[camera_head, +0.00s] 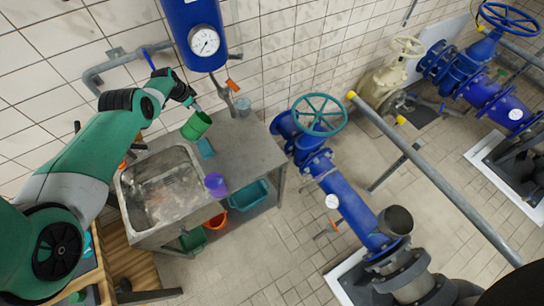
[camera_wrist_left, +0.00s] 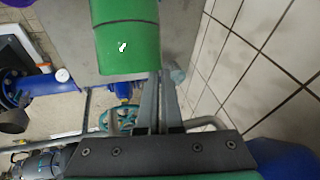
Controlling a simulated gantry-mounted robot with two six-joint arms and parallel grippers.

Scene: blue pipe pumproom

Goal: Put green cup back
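The green cup (camera_head: 196,125) is tilted over the back of the sink counter (camera_head: 246,150). It fills the top middle of the left wrist view (camera_wrist_left: 125,38), close to my fingertips. My left gripper (camera_head: 193,103) reaches in from the left behind the cup. Its fingers (camera_wrist_left: 161,78) are nearly together at the cup's edge and appear shut on it. The exact contact is partly hidden by the fingers. My right gripper is not in view.
A purple cup (camera_head: 215,184) stands by the sink basin (camera_head: 162,188). A blue item (camera_head: 205,148) and a clear glass (camera_head: 243,106) are on the counter. A blue tank with a gauge (camera_head: 204,41) hangs above.

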